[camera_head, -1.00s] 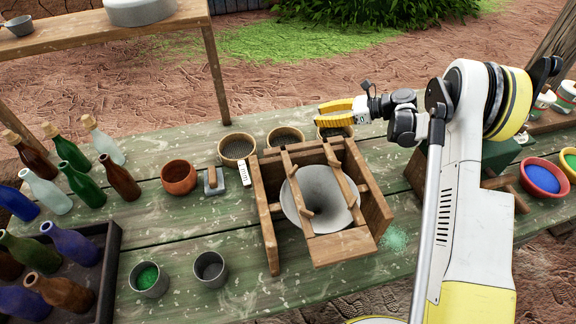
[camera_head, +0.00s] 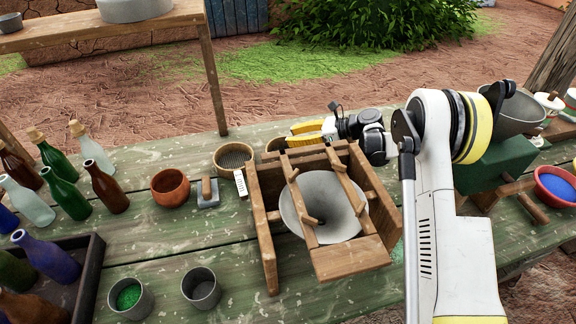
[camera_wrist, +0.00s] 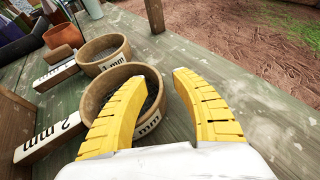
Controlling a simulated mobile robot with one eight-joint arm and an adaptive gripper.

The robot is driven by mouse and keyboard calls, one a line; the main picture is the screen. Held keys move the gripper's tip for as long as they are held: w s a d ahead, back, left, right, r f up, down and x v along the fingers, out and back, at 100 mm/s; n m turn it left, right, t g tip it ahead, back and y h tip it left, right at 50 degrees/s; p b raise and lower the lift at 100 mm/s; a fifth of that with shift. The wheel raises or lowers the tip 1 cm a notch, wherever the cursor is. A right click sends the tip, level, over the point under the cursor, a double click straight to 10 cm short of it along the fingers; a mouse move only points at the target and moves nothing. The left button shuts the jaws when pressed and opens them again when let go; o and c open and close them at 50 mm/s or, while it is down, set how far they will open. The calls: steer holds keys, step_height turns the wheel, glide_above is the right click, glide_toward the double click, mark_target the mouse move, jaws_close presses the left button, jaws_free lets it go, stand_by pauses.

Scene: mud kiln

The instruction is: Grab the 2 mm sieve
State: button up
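My gripper (camera_head: 301,133) is open and empty. In the wrist view its yellow fingers (camera_wrist: 160,76) are spread, with the near round wooden sieve (camera_wrist: 92,95) below and between them. The left finger crosses in front of its rim; I cannot tell whether they touch. This sieve's own label is partly covered, showing only "mm", but a tag reading "2 mm" (camera_wrist: 48,136) lies beside it. In the head view only its left edge shows (camera_head: 268,147). A second sieve (camera_wrist: 100,46), marked apparently "1 mm", stands farther off; the head view shows it left (camera_head: 233,147).
A wooden frame holding a grey funnel (camera_head: 325,205) stands in front of the sieves. A terracotta bowl (camera_head: 170,187) and a small block with a handle (camera_head: 207,195) are to the left. Bottles (camera_head: 108,187) and grey cups (camera_head: 201,288) stand farther left and in front.

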steer(key=shift+w+a+f, duration=0.15)
steer(key=shift+a+f, duration=0.15)
steer(key=shift+a, duration=0.3)
jaws_close()
steer(key=shift+r, duration=0.1)
